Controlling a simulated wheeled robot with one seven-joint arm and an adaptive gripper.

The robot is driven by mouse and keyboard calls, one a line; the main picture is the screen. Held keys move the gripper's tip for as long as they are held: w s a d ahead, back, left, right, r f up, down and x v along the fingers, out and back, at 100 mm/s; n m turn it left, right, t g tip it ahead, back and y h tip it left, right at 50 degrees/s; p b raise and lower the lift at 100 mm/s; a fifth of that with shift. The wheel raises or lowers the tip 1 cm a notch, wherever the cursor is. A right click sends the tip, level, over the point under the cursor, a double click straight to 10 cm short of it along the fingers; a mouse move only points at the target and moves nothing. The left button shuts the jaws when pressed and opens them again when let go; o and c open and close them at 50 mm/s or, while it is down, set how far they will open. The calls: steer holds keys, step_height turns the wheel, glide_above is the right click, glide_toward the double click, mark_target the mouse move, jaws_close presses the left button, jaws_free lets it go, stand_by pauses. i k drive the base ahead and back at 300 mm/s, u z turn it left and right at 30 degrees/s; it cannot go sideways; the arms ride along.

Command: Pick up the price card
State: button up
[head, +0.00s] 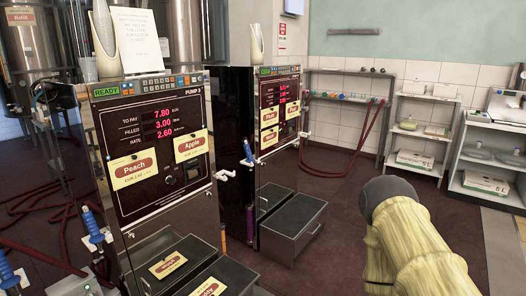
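Several cream cards with red labels show in the head view. On the front of the near pump (150,185), marked PUMP 3, are a Peach card (138,170) with a small price line and an Apple card (190,146). More cards lie on the dark boxes at its foot, one on the left box (168,265) and an Apple card (208,287). The second pump carries a Plum card (269,117) and others, too small to read fully. I cannot tell which is the price card. My gripper is not in view; only part of my arm shows at lower right.
A white notice (137,40) stands on top of the near pump. Blue-handled nozzles (92,225) hang at its left side. Dark red hoses lie on the left floor. Shelves (421,130) stand along the back right wall. The floor between pumps and shelves is mostly clear.

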mark_target(193, 144)
steer(key=z, duration=0.25)
steer(key=k, duration=0.45)
steer(key=z, duration=0.9)
steer(key=i, duration=1.5)
steer(key=u, duration=0.55)
steer(key=i, duration=1)
steer(key=u, duration=1.6)
steer(key=i, duration=0.5)
steer(key=u, duration=0.45)
